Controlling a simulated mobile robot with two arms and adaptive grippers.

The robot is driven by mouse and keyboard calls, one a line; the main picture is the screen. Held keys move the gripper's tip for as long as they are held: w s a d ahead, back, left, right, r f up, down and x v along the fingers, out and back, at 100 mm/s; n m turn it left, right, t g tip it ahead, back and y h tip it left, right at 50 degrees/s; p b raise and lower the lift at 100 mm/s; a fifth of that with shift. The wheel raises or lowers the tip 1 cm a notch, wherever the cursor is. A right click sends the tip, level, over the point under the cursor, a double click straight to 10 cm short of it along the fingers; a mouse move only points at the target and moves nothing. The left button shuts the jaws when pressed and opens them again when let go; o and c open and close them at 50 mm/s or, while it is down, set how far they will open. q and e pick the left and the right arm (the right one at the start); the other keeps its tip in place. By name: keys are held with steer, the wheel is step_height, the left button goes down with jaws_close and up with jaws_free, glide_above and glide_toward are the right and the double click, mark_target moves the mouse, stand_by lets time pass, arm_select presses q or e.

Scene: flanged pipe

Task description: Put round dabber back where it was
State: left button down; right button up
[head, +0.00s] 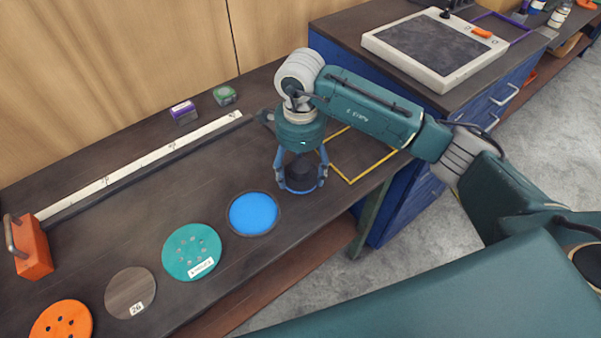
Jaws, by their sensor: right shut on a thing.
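My right gripper (302,180) points down over the dark bench and is shut on the round dabber (300,171), a dark round piece between its fingers. The dabber's underside is hidden, and I cannot tell whether it touches the bench. A yellow square outline (349,180) is marked on the bench just right of the gripper. A round pad with a bright blue face (253,214) and dark rim lies left of and nearer than the gripper. My left gripper is not in view.
A teal disc with holes (191,251), a brown disc (130,292) and an orange disc (61,322) lie along the front edge. An orange block with a handle (32,248), a long white ruler (140,165) and two small boxes (183,112) (224,95) sit farther left and back.

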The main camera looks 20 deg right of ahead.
step_height(320, 180, down, 2)
steer(key=shift+f, duration=0.1)
steer(key=shift+f, duration=0.1)
steer(key=shift+f, duration=0.15)
steer(key=o, duration=1)
steer(key=shift+o, duration=0.2)
